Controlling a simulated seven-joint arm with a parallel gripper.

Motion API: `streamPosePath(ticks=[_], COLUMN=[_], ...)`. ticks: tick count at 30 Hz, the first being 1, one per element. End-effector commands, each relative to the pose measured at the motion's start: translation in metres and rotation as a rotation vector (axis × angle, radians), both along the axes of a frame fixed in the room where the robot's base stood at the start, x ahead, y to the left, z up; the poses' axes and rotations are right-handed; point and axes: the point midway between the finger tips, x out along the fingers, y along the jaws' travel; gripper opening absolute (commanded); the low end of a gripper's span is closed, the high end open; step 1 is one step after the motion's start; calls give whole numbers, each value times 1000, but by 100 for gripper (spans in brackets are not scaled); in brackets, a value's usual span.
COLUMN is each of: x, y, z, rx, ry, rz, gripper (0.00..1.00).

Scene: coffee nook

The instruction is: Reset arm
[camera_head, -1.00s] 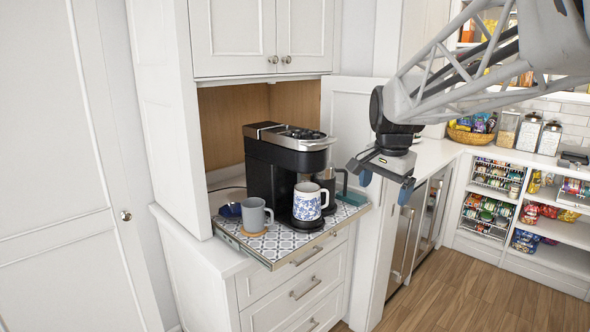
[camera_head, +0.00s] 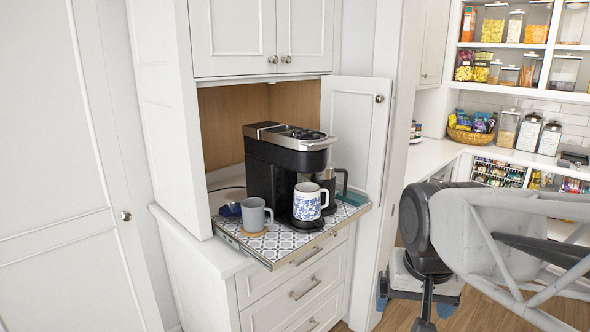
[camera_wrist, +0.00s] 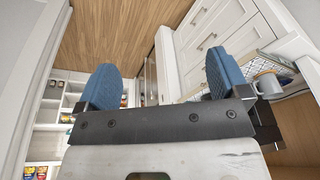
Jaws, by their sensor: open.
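My gripper (camera_head: 413,302) is low at the right in the head view, in front of the white cabinetry and above the wood floor. In the wrist view its two blue fingertips (camera_wrist: 162,82) stand wide apart with nothing between them. My arm reaches in from the right edge. The gripper is clear of the pull-out tray (camera_head: 232,242) to its left, which holds a black coffee maker (camera_head: 262,170), a blue-and-white patterned mug (camera_head: 306,204) and a grey mug (camera_head: 254,215) on a round coaster. The patterned mug stands on the coffee maker's base.
An open cabinet door (camera_head: 352,130) stands right of the coffee maker. Drawers (camera_head: 300,290) lie below the tray. Pantry shelves (camera_head: 525,45) with jars and a snack basket (camera_head: 470,137) are at the back right. The wood floor (camera_wrist: 120,35) shows clear between the cabinets.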

Motion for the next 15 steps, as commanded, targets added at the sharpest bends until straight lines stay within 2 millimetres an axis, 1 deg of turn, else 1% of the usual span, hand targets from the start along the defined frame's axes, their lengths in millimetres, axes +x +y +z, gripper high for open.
streamPosePath(ticks=[1, 6, 10, 15], x=[-12, -41, -53, -59], y=[0, 1, 2, 2], z=[-7, -25, -34, -38], rx=[-7, -25, -33, -38], ry=[-2, -6, -10, -9], rz=[27, 109, 146, 164], gripper=[94, 94, 94, 94])
